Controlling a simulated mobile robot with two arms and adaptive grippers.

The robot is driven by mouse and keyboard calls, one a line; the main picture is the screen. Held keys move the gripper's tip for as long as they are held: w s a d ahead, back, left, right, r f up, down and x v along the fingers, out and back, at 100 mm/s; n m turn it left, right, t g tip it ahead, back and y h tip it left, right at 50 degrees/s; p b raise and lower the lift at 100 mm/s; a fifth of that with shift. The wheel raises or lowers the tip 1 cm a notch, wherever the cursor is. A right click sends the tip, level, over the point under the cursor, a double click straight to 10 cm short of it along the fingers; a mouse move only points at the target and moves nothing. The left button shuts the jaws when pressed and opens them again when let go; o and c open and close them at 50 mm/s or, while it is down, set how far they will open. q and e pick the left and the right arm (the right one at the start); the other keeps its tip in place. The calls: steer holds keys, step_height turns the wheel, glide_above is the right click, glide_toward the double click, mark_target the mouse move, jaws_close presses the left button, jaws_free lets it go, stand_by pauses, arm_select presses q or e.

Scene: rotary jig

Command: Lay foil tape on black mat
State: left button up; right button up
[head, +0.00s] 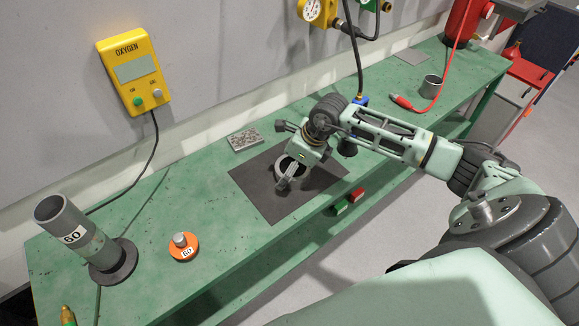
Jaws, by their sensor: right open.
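The black mat (257,192) lies flat on the green bench, near its front edge. A grey ring-shaped roll, which looks like the foil tape (281,163), is on the mat, partly hidden by my right gripper. My right gripper (287,181) is open and low over the mat, right at the roll, with its fingers pointing down. I cannot tell whether a finger touches the roll. My left gripper is out of view.
A textured metal block (244,140) sits just behind the mat. Bench left of the mat is mostly clear.

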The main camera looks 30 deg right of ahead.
steer(key=shift+r, duration=0.2)
steer(key=shift+d+r, duration=0.15)
steer(key=shift+r, duration=0.1)
steer(key=b+v, duration=0.3)
steer(key=v, duration=0.8)
steer(key=shift+s+r+b, duration=0.15)
steer(key=shift+s+b, duration=0.05)
steer(key=shift+b, duration=0.1)
